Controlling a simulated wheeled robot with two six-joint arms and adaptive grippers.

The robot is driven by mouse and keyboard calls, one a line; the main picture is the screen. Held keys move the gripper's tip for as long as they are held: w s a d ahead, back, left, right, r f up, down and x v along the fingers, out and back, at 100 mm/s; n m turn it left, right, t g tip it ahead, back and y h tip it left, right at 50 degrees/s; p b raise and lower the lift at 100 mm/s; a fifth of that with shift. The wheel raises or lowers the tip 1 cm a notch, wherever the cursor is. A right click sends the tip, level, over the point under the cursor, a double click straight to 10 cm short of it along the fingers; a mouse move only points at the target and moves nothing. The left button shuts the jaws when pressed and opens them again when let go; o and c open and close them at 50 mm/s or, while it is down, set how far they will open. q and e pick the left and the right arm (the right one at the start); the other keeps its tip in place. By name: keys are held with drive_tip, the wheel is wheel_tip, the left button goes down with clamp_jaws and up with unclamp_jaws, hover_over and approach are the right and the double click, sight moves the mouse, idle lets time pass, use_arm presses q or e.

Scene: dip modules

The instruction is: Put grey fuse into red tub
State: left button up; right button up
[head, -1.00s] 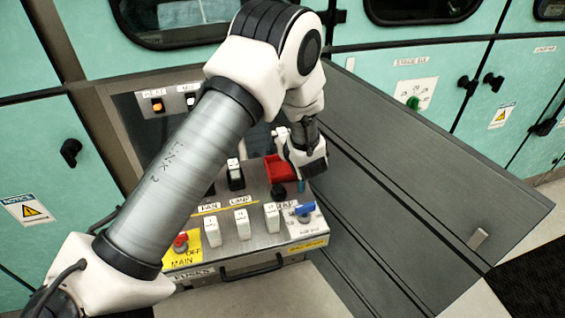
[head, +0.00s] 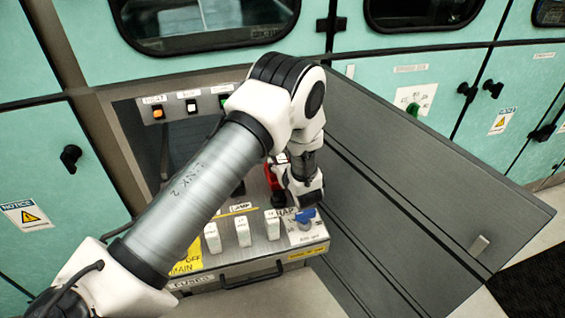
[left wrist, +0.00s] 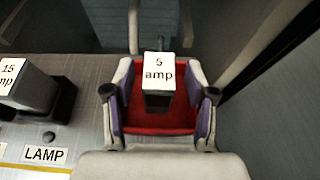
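The red tub (head: 272,184) stands at the right of the panel, partly behind my left gripper (head: 303,196). In the left wrist view, the red tub (left wrist: 162,130) is below the fingers of my left gripper (left wrist: 164,100). The grey fuse (left wrist: 158,98), with a white "5 amp" top, shows between the two fingers. There is a gap on each side of it, so the gripper looks open and not touching it. The fuse appears upright within the tub's outline; its lower end is hard to see. My right gripper is not in view.
A "15 amp" fuse (left wrist: 30,88) sits in a dark holder left of the tub. White switches (head: 243,231) and a blue knob (head: 305,213) stand at the panel's front. The open grey door (head: 430,190) stands close on the right.

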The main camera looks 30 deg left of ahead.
use_arm(q)
drive_tip(key=shift+r, duration=0.2)
drive_tip(key=v, duration=1.2)
drive_tip(key=shift+f, duration=0.1)
